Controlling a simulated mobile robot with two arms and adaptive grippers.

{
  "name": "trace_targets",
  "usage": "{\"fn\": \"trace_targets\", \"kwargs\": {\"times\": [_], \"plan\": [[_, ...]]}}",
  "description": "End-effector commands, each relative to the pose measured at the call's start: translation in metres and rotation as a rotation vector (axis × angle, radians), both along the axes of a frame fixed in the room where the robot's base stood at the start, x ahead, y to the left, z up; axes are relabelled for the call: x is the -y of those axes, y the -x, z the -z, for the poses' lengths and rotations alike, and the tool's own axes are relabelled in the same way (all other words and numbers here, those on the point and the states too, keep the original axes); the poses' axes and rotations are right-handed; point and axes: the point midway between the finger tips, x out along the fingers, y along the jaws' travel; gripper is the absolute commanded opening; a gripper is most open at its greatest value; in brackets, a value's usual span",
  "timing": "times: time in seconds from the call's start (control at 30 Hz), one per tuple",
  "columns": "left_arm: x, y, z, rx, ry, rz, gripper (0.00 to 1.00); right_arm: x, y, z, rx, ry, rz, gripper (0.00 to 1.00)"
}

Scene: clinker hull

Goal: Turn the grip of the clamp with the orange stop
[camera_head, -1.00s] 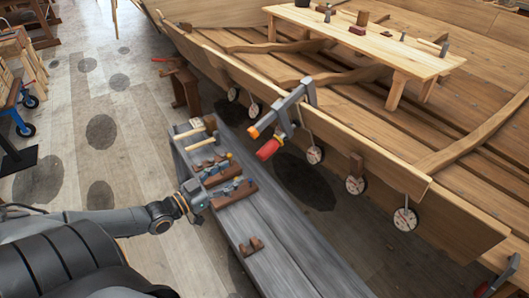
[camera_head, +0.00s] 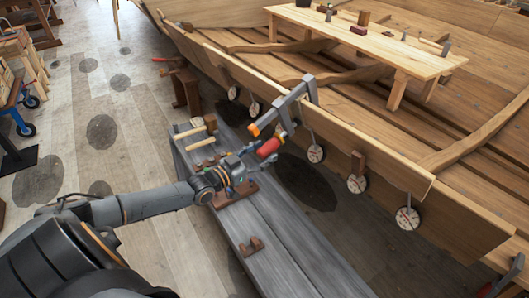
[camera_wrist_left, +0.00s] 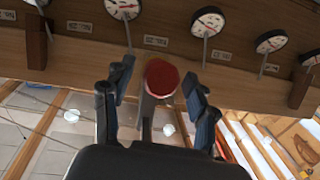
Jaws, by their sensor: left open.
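The clamp (camera_head: 296,102) with the orange stop (camera_head: 255,130) hangs on the upper edge of the hull plank. Its red grip (camera_head: 270,147) points down and left, towards my left gripper (camera_head: 257,158). The left gripper is open, with its fingertips close to the grip's lower end. In the left wrist view the round red end of the grip (camera_wrist_left: 161,77) shows between the two spread fingers, with a gap on either side. I cannot tell how far the fingertips reach along the grip. My right gripper is in neither view.
A grey bench (camera_head: 275,235) under my left arm holds a mallet (camera_head: 195,130) and wooden blocks (camera_head: 251,246). Several round dials (camera_head: 316,153) hang along the hull plank (camera_head: 385,150).

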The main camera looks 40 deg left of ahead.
Motion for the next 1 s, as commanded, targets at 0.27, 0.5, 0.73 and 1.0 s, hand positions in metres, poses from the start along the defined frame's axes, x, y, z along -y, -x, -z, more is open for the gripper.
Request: {"fn": "trace_targets", "kwargs": {"times": [0.27,0.5,0.73,1.0], "plan": [[0.0028,-0.0099,-0.0003,0.000,0.000,0.001,0.58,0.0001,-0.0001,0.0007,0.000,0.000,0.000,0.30],[0.0029,-0.0096,-0.0001,-0.001,0.000,0.001,0.46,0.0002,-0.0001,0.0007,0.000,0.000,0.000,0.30],[0.0029,-0.0095,-0.0002,0.000,0.000,0.001,0.03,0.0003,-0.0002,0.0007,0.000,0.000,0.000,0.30],[0.0034,-0.0090,-0.0018,0.006,-0.027,-0.012,0.03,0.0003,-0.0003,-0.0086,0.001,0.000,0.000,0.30]]}}
